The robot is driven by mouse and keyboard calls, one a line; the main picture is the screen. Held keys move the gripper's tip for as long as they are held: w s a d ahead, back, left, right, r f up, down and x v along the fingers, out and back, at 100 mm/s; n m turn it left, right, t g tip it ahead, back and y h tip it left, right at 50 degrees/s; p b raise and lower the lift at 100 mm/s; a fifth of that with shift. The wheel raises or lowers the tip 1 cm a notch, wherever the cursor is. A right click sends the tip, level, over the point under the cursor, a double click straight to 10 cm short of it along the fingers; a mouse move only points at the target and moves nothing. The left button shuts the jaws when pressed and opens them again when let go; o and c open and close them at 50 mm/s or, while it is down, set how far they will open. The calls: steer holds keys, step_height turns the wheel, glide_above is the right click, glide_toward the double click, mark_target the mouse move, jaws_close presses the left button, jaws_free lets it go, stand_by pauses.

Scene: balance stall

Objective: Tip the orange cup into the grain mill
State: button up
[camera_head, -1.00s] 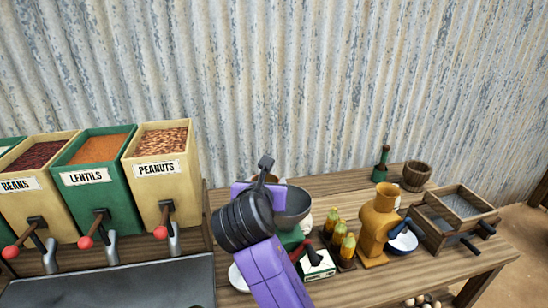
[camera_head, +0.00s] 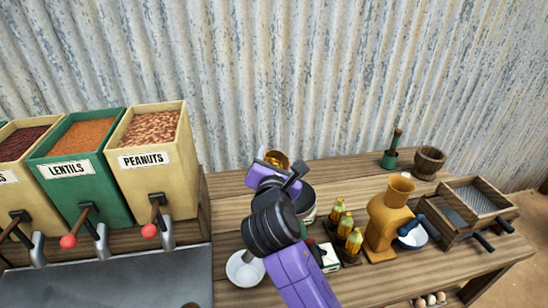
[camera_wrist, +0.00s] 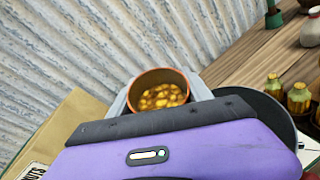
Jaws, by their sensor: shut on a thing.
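The orange cup (camera_wrist: 160,82) is upright in the wrist view, with yellow-brown pieces inside. In the head view its rim and contents (camera_head: 276,158) show just beyond my gripper (camera_head: 284,166). My gripper is shut on the cup, with a finger on each side of it in the wrist view. The ochre grain mill (camera_head: 386,225), with a flared open top and a blue handle, stands on the wooden table to the right of my gripper. The cup is well apart from the mill. My purple wrist hides the lower part of the cup.
A white bowl (camera_head: 245,269) sits at the left front. Wooden sieve boxes (camera_head: 475,210) and a wooden pot (camera_head: 429,162) stand to the right.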

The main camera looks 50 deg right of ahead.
steer(key=m+t+h, duration=0.1)
steer(key=m, duration=0.1)
steer(key=shift+m+t, duration=0.4)
steer(key=shift+b, duration=0.5)
steer(key=shift+s+f+m+h+b, duration=0.15)
steer(key=shift+m+b, duration=0.2)
steer(key=shift+b, duration=0.55)
steer(key=shift+r+m+h+b, duration=0.1)
steer(key=shift+m+h+b, duration=0.15)
steer(key=shift+b, duration=0.6)
steer(key=shift+s+f+m+h+b, duration=0.1)
steer(key=shift+m+b, duration=0.3)
steer(key=shift+b, duration=0.5)
